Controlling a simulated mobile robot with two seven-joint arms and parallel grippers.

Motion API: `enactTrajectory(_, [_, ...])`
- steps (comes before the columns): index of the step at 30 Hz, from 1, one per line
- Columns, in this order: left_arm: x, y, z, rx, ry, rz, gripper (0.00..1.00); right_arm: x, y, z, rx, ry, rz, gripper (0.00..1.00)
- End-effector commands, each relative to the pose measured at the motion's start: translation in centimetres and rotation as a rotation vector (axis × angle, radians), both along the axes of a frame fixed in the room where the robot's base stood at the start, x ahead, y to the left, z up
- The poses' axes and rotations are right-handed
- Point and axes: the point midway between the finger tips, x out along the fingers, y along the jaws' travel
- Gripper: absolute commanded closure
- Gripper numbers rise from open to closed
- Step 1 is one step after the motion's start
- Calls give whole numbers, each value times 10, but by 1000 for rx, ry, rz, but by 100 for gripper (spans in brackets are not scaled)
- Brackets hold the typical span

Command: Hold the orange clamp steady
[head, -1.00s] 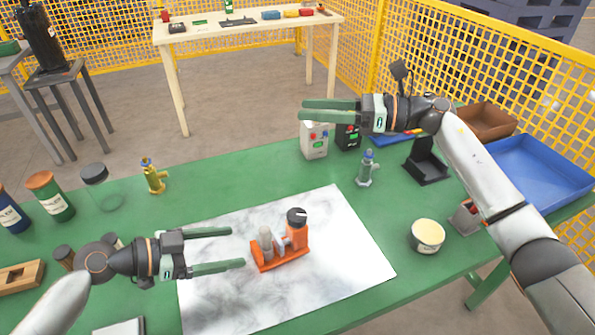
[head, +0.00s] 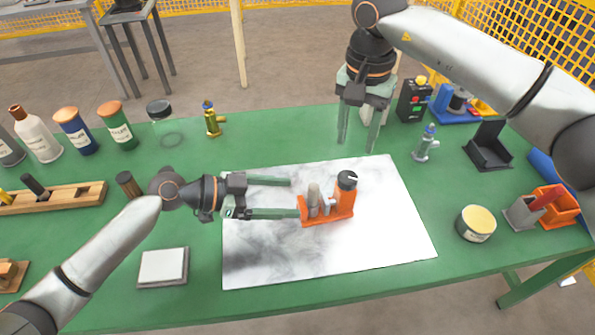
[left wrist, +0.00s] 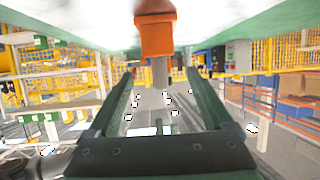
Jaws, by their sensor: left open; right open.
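The orange clamp (head: 327,217) stands on the white marbled sheet, with a grey cylinder and a dark-topped orange post on its base. In the left wrist view the clamp (left wrist: 156,38) shows at the top, beyond the finger ends. My left gripper (head: 295,197) is open and lies level at the clamp's left end. Its lower finger ends close to the base; I cannot tell whether they touch. My left gripper (left wrist: 159,76) has nothing between its fingers except perhaps the tip of the grey cylinder. My right gripper (head: 358,145) is open, empty and points down behind the clamp, near the sheet's back edge.
The white sheet (head: 270,262) is clear around the clamp on the green table (head: 208,300). A cream-lidded tub (head: 476,224) and a grey-blue valve (head: 425,143) stand to the right. A brass valve (head: 211,120) and several bottles stand at the back left.

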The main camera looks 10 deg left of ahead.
Motion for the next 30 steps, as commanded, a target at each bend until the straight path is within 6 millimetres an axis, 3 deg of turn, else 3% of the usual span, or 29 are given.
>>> enactTrajectory(9, [23,-54,-22,-3,-1,-2,15,0,0,0,4,2,-2,50])
enactTrajectory(15, [34,-78,-34,-3,2,-1,15,0,1,0,5,2,-3,50])
enactTrajectory(30, [39,-89,-40,0,-1,0,16,0,1,0,5,2,-3,50])
